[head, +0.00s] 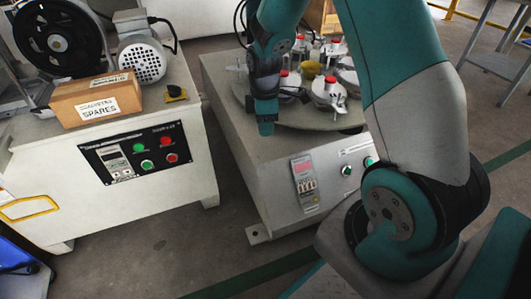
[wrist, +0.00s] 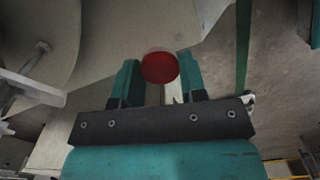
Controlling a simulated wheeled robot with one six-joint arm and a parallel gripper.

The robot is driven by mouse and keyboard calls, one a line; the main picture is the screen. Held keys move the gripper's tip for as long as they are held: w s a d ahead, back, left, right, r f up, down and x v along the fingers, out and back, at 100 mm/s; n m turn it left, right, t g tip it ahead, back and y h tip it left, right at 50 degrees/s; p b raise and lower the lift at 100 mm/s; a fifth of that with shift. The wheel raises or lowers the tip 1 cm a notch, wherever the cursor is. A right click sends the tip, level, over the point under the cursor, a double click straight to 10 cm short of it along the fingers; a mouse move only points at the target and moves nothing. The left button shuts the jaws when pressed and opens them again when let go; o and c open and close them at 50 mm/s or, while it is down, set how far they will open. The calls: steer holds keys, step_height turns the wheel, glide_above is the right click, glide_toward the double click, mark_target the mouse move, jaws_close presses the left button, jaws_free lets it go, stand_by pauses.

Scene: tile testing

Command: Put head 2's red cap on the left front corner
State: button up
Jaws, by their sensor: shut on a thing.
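My gripper (head: 266,128) points down in the head view, above the left front part of the testing machine's pale top (head: 228,110). In the wrist view its two teal fingers are closed on a round red cap (wrist: 160,67) that sits between their tips. The cap is hidden behind the fingers in the head view. I cannot tell whether it touches the top. The round turntable (head: 305,118) lies right behind my gripper and carries several heads with red tops, such as one (head: 330,84). Which one is head 2 is not readable.
A cabinet (head: 120,200) with a motor (head: 142,60) and a cardboard box (head: 97,98) marked SPARES stands at the left. A floor gap separates it from the machine. A metal handle (wrist: 30,88) on the turntable is near my gripper's left in the wrist view.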

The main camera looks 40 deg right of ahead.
mark_target(265, 150)
steer(key=shift+f+b, duration=1.65)
steer(key=shift+f, duration=1.8)
steer(key=shift+f, duration=0.15)
steer(key=o, duration=0.9)
